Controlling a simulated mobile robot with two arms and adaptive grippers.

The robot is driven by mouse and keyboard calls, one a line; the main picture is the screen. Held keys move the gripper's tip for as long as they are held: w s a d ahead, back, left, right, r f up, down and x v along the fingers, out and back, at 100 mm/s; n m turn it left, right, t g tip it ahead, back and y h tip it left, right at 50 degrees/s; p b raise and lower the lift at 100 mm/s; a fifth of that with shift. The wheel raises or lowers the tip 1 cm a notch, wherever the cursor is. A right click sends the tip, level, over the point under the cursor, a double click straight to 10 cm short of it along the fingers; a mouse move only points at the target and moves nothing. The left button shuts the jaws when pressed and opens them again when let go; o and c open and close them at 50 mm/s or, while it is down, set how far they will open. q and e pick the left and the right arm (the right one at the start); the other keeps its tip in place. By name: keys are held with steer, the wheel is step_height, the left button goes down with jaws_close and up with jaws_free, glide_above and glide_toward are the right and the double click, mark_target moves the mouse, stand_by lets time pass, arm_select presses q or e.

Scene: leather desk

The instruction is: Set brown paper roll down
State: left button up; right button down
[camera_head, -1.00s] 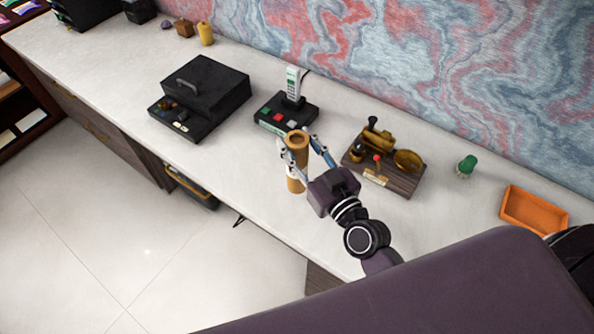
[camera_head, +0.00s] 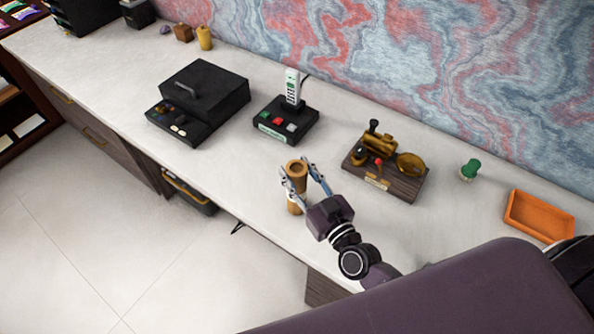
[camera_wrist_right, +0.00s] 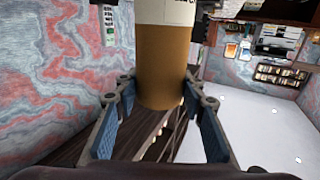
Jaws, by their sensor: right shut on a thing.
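The brown paper roll (camera_head: 297,171) is upright, with a hollow top end and a white band low on its side. My right gripper (camera_head: 297,177) is shut on it, one finger on each side. The roll is over the front part of the white desk (camera_head: 236,178), near its front edge. I cannot tell whether its lower end touches the desk top. In the right wrist view the roll (camera_wrist_right: 165,65) fills the middle between the blue-padded fingers, with a white part at the top. My left gripper is not in view.
A cordless phone on a black base (camera_head: 285,122) stands behind the roll. A black box (camera_head: 205,90) is to the left. A wooden stand with brass parts (camera_head: 388,180) is close on the right. A green object (camera_head: 469,169) and an orange tray (camera_head: 539,216) lie further right.

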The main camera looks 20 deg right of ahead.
steer(key=shift+f, duration=0.15)
steer(key=c, duration=1.2)
jaws_free()
steer(key=shift+c, duration=0.2)
steer(key=shift+r, duration=0.2)
steer(key=shift+s+f, duration=0.1)
steer(key=shift+s, duration=0.15)
steer(key=b+v, duration=0.2)
steer(key=v, duration=0.9)
steer(key=shift+s, duration=0.25)
steer(key=shift+d, duration=0.1)
